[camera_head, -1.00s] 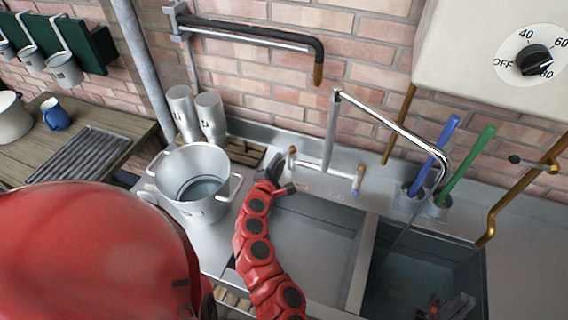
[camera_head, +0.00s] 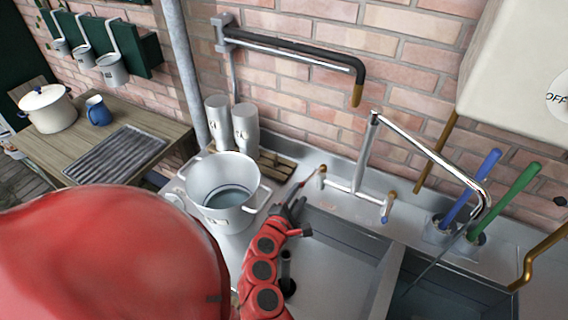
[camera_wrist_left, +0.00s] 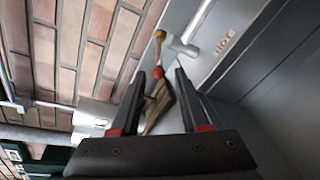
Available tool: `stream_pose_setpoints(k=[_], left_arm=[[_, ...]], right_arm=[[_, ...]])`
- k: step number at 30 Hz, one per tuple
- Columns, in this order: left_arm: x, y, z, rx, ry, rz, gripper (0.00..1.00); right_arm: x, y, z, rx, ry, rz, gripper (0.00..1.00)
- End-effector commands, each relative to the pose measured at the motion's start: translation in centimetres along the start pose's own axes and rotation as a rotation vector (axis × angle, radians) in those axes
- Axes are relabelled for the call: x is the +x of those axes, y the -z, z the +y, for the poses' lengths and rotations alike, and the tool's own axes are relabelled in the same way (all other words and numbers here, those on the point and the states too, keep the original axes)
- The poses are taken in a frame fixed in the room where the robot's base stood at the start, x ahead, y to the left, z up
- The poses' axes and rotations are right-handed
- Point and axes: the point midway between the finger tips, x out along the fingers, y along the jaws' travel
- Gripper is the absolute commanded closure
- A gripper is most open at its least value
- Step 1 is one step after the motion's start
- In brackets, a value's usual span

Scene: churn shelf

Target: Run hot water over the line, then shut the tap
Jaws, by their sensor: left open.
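The sink tap (camera_head: 364,150) has a long bent spout reaching right over the right basin. Its left handle (camera_head: 321,172) has a red mark; its right handle (camera_head: 385,212) has a blue one. My left gripper (camera_head: 299,207) is open and empty at the back left of the sink, just short of the red-marked handle. In the left wrist view the red end of that handle (camera_wrist_left: 158,73) shows between and beyond the open fingers (camera_wrist_left: 160,84), with a HOT label (camera_wrist_left: 224,42) beside it. A thin grey streak runs below the spout; whether it is water I cannot tell. My right gripper is not seen.
A metal pot (camera_head: 222,193) with liquid stands left of my left gripper. Two metal cups (camera_head: 243,130) stand behind it. A black-covered wall pipe (camera_head: 300,52) hangs above. Blue (camera_head: 470,187) and green (camera_head: 517,192) handled tools stand right of the tap. The left basin (camera_head: 345,262) is largely open.

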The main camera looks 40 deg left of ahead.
Motion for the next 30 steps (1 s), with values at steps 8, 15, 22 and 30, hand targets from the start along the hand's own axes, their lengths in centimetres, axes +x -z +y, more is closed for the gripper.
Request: stream_pose_setpoints(k=[8,15,22,30], left_arm=[[-5.8,-0.1,0.4,0.003,0.006,0.008,0.55],[-9.0,0.1,0.1,0.001,0.004,0.007,0.55],[-9.7,0.1,0.0,0.001,0.001,0.002,0.55],[-9.5,0.2,-0.2,0.010,0.001,0.005,0.71]], right_arm=[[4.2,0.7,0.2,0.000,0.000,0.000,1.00],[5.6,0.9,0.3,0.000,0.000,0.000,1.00],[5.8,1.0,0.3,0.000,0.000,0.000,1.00],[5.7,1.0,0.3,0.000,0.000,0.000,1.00]])
